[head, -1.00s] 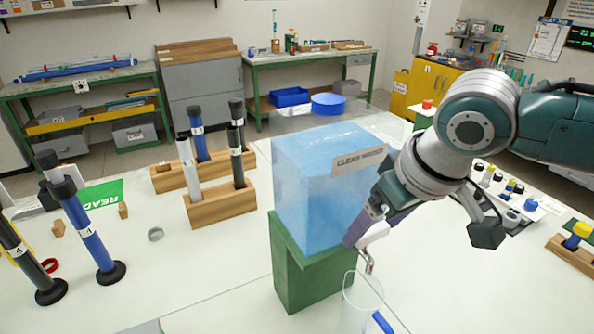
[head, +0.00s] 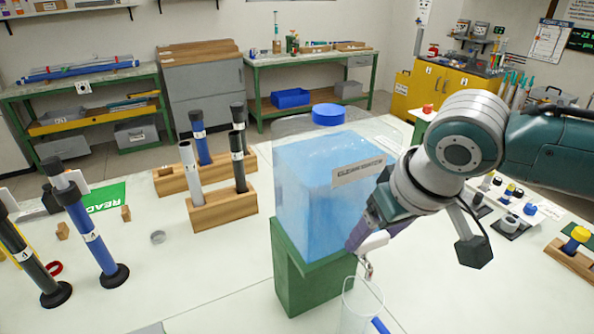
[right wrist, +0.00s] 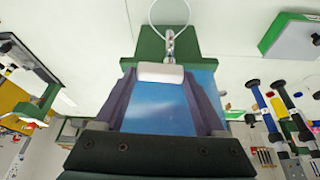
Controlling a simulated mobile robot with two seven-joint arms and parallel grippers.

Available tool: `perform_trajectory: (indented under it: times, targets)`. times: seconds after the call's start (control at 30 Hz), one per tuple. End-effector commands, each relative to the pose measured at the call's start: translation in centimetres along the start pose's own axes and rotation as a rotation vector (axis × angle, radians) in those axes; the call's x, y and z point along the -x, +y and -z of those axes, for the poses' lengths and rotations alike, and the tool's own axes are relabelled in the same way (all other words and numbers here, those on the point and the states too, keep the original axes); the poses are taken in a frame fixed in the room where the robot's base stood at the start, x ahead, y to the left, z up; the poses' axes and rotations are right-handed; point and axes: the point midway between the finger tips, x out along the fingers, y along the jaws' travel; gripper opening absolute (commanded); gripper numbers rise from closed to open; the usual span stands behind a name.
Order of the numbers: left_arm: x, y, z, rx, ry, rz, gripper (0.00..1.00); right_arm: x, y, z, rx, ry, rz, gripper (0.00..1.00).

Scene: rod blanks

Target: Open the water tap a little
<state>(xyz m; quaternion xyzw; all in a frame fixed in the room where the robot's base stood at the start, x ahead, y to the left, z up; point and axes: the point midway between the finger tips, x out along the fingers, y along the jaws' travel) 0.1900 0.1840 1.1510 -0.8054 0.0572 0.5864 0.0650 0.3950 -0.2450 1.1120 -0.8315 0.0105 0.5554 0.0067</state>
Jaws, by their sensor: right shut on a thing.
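A clear blue water tank (head: 318,195) with a label stands on a green stand (head: 300,290). The tap's white handle (head: 375,243) and metal spout (head: 369,268) are at the tank's front right. My right gripper (head: 368,232) is shut on the white handle, which shows between its fingers in the right wrist view (right wrist: 160,73). A clear glass vessel (head: 360,308) stands below the spout; its rim also shows in the right wrist view (right wrist: 168,26). I cannot see flowing water. My left gripper is not in view.
Wooden racks (head: 225,211) with upright tubes stand left of the tank. Blue and black tubes on round bases (head: 115,276) stand at the far left. A wooden block with a yellow-capped item (head: 577,238) lies at the right. The white table (head: 215,285) is clear in front of the racks.

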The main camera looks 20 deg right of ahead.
Motion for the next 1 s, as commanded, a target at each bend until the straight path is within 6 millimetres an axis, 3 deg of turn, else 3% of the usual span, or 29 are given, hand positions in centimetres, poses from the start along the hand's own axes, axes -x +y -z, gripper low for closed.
perform_trajectory:
  times: [0.1,0.4,1.0]
  targets:
    - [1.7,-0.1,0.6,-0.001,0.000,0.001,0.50,0.5,-0.2,-0.1,-0.076,-0.006,-0.028,0.17]
    - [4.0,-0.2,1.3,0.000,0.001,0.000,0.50,0.4,-0.4,-0.3,-0.281,-0.006,-0.114,0.17]
    - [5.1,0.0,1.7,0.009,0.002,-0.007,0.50,0.2,-0.4,-0.5,-0.466,-0.002,-0.193,0.17]
